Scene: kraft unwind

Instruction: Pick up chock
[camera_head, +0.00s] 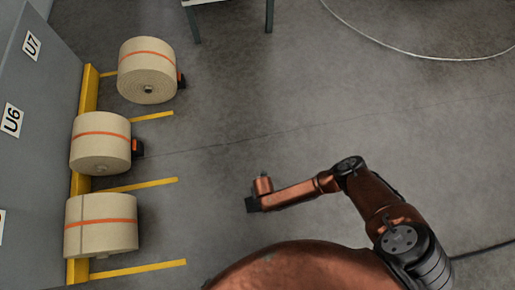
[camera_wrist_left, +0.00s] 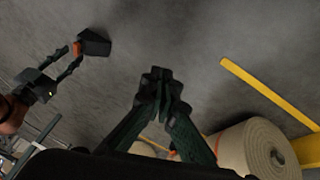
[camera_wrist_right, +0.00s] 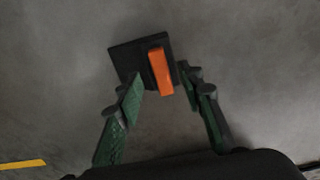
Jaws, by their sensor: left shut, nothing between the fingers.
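A chock, a dark block with an orange grip (camera_wrist_right: 161,72), sits between the fingertips of my right gripper (camera_wrist_right: 160,80) in the right wrist view. The left wrist view also shows this chock (camera_wrist_left: 95,43) at the right finger ends. In the head view the end of my right arm (camera_head: 253,203) is over open floor, its fingers not clear. My left gripper (camera_wrist_left: 161,78) is shut and empty, tips together; the head view does not show it.
Three kraft rolls (camera_head: 147,70) with orange bands stand at the left by a grey wall (camera_head: 35,110) and yellow rail (camera_head: 90,92). Dark chocks sit beside the top roll (camera_head: 182,81) and middle roll (camera_head: 137,148). Yellow floor lines (camera_head: 150,267) run between bays. The middle floor is clear.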

